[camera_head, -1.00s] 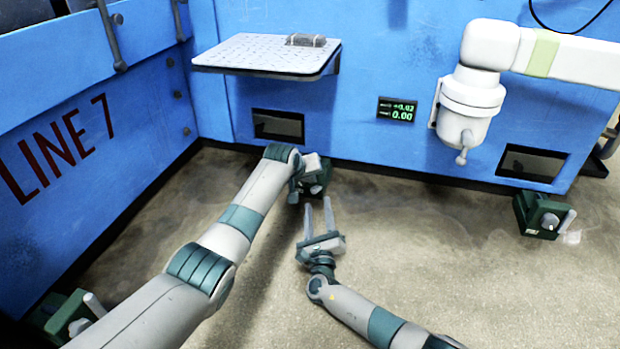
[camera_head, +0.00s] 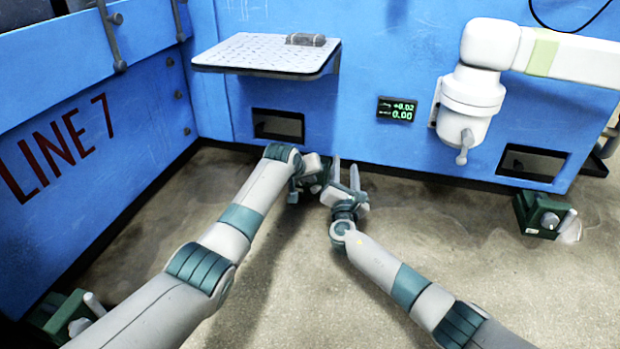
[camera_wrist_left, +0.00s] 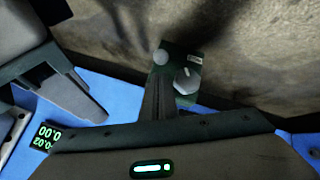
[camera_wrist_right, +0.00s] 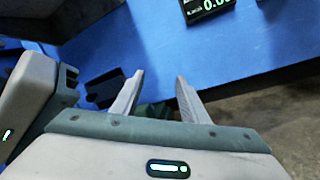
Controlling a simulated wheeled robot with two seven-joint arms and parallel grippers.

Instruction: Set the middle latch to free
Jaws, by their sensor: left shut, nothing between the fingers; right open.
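The middle latch is a dark green box at the foot of the blue wall. In the head view it is mostly hidden behind my two grippers. In the left wrist view its green body (camera_wrist_left: 190,98) carries a grey knob (camera_wrist_left: 186,82) and a pale round end. My left gripper (camera_wrist_left: 160,88) is shut and empty, its fingers overlapping the box in that view; contact cannot be told. My right gripper (camera_head: 344,174) is open and empty just right of the latch. In the right wrist view its fingers (camera_wrist_right: 157,82) stand apart, with a dark green part (camera_wrist_right: 155,112) beyond.
Similar green latches stand at far right (camera_head: 541,215) and lower left (camera_head: 66,318). A perforated shelf (camera_head: 262,54) with a grey part (camera_head: 306,40) juts from the wall above. A white arm (camera_head: 472,95) hangs right of the display (camera_head: 397,110).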

